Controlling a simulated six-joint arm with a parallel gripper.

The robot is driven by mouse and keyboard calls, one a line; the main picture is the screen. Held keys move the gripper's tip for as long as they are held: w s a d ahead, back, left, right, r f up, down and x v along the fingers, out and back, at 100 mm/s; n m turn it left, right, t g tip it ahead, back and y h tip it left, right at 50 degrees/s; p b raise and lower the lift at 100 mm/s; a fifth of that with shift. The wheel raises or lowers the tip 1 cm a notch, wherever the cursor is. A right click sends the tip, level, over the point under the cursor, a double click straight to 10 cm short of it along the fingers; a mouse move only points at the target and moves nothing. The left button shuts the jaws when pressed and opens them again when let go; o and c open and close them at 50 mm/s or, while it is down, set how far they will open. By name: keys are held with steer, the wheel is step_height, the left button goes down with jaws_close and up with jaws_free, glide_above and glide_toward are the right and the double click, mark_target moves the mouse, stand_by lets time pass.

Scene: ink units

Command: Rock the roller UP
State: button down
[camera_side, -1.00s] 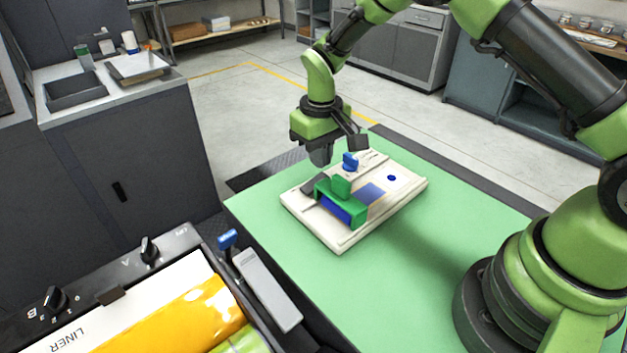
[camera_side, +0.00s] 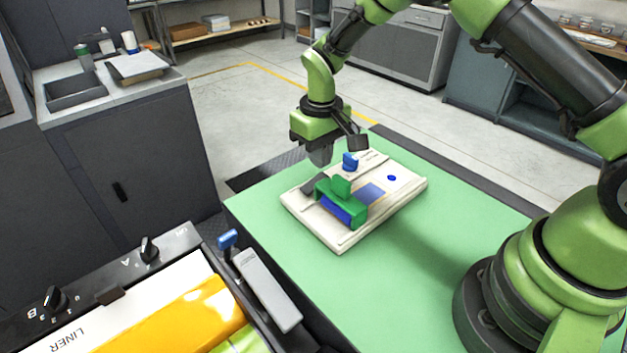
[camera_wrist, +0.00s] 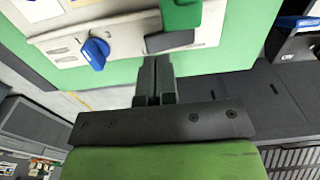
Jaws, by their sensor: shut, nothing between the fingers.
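A pale board unit (camera_side: 400,197) lies on the green mat. On it stands a green bracket (camera_side: 341,187) with a dark blue face (camera_side: 335,209) at its front; I cannot tell for sure which part is the roller. A dark grey tilted piece (camera_side: 313,187) sits at the bracket's left end. A blue knob (camera_side: 350,161) stands behind the bracket. My gripper (camera_side: 321,156) is shut and empty, pointing down close above the grey piece; contact is unclear. In the wrist view the shut fingers (camera_wrist: 154,72) are near the grey piece (camera_wrist: 169,41), with the blue knob (camera_wrist: 95,52) to the left.
The green mat (camera_side: 290,265) is clear in front of the board. At the lower left stands a machine with a yellow sheet or roll (camera_side: 190,320), black knobs and a blue-topped lever (camera_side: 228,239). A dark cabinet (camera_side: 130,160) stands at the left.

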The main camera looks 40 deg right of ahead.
steer(key=shift+f, duration=1.85)
stand_by(0.7)
steer(key=shift+r, duration=3.5)
steer(key=shift+r, duration=0.1)
step_height(320, 180, up, 10)
steer(key=m+t, duration=0.1)
steer(key=t, duration=0.1)
glide_above(320, 178)
steer(key=s, duration=0.3)
steer(key=s+r+m+t+y, duration=0.1)
steer(key=s+r, duration=0.4)
steer(key=s, duration=0.5)
steer(key=s+r+m+t+y, duration=0.1)
steer(key=s+r+t, duration=0.3)
steer(key=s, duration=0.7)
steer(key=shift+r+m, duration=0.5)
steer(key=shift+r, duration=0.1)
